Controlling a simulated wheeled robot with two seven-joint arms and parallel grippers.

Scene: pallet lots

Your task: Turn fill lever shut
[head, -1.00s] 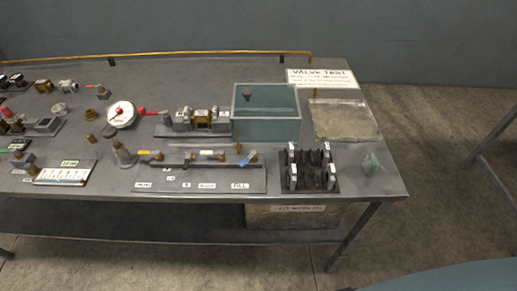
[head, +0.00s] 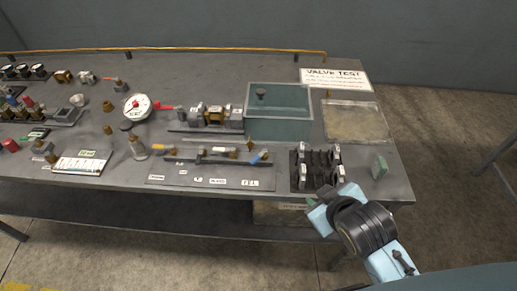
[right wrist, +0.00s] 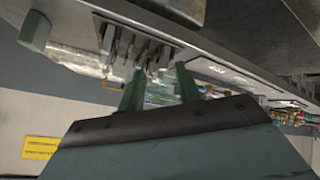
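The fill lever (head: 260,157) is the small blue-handled lever at the right end of the valve manifold panel (head: 205,179), above the label that reads FILL in the head view. Its handle slants; I cannot tell exactly how far it is turned. A yellow lever (head: 163,152) and a white lever (head: 222,150) sit further left on the same pipe. My right arm is at the lower right, in front of the bench edge and apart from the lever. In the right wrist view my right gripper (right wrist: 160,80) has its two fingers apart with nothing between them. My left gripper is out of view.
A black rack with grey uprights (head: 318,165) stands between my right arm and the manifold. Behind are a teal tank (head: 280,127) and a shallow clear tray (head: 355,121). A dial gauge (head: 137,106) is further left.

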